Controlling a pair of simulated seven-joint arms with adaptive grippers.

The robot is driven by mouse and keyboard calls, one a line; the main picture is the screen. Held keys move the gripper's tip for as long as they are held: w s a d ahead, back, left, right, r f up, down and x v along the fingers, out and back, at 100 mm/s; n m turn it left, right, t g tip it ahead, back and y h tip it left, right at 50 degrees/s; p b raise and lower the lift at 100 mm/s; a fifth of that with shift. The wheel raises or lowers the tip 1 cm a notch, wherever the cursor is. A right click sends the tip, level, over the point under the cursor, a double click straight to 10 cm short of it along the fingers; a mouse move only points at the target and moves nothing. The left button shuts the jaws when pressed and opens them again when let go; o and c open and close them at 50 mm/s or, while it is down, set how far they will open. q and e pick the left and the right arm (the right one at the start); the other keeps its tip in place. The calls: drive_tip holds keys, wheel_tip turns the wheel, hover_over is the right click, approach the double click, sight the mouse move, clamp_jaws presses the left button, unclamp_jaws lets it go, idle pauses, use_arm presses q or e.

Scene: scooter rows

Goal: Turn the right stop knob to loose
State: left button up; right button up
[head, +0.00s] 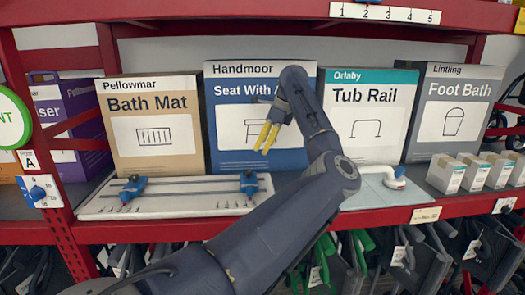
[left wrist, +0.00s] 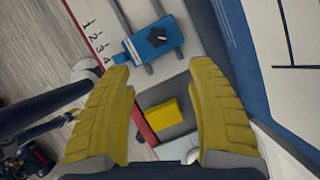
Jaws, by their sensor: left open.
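The right stop (head: 249,184) is a small blue block on the rails of a white board (head: 170,208), at the board's right end. The left stop (head: 132,187) is a similar blue block further left. My left gripper (head: 264,148) has yellow fingers that point down, above and slightly right of the right stop, apart from it. In the left wrist view a blue stop (left wrist: 155,40) with a dark star-shaped knob (left wrist: 157,37) lies beyond the open, empty fingertips (left wrist: 160,68). It appears to be the right stop. The knob's setting is not readable. My right gripper is out of view.
Boxes stand close behind the board: Bath Mat (head: 155,135), Seat (head: 225,150) and Tub Rail (head: 365,125). A red shelf edge (head: 150,231) runs along the front.

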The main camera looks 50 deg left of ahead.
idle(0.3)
use_arm(q)
drive_tip(key=shift+r, duration=0.25)
wheel_tip(320, 180, up, 5)
drive_tip(key=n+t+h, duration=0.2)
drive_tip(key=n+h, duration=0.2)
hover_over(249, 172)
wheel_tip(249, 172, down, 17)
drive_tip(key=shift+a+r, duration=0.15)
idle(0.5)
clamp_jaws()
drive_tip(key=shift+m, duration=0.3)
